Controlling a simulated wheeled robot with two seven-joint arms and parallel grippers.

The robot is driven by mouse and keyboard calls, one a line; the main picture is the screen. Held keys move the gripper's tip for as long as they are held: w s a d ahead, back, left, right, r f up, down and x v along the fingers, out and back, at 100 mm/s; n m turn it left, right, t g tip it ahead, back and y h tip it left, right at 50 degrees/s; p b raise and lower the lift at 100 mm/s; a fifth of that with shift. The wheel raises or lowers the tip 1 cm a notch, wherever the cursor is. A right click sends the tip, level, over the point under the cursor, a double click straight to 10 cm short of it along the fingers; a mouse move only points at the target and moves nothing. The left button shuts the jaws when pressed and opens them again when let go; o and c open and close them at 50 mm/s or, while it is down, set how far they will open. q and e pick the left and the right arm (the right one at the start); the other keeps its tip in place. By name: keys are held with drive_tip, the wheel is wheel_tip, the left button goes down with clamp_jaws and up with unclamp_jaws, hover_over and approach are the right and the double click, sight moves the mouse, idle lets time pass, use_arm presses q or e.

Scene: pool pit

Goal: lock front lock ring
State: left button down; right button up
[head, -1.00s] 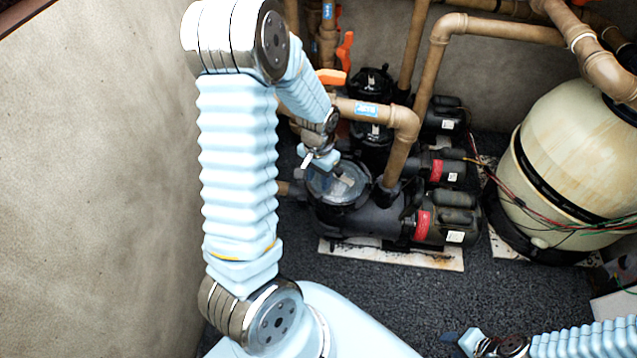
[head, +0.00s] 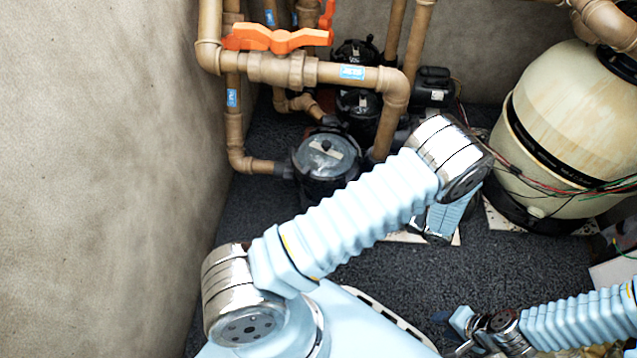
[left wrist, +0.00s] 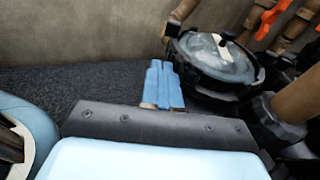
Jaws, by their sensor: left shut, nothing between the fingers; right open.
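The front pump's dark lock ring (head: 298,166) sits around a round clear lid (head: 326,155) with a pale label, left of centre in the head view. The lid (left wrist: 212,58) and ring (left wrist: 222,82) also show in the left wrist view, beyond and right of the fingers. My left gripper (left wrist: 163,82) is shut and empty, with its blue fingers apart from the ring as far as I can tell. In the head view its fingers are hidden behind my left arm. My right gripper (head: 458,334) is open and empty, low at the right.
Brown pipes (head: 345,74) with an orange valve handle (head: 275,38) run above and behind the front pump. A large beige filter tank (head: 570,125) stands at the right. A bare wall (head: 100,150) closes the left side. Dark gravel floor (head: 520,270) is open in front.

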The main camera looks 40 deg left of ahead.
sight(309, 172)
use_arm(q)
drive_tip(key=shift+m+t+y, duration=0.8)
drive_tip(key=shift+t+y, duration=0.1)
drive_tip(key=a, duration=1.1)
drive_tip(key=shift+a+b, duration=0.25)
drive_tip(key=shift+b, duration=0.15)
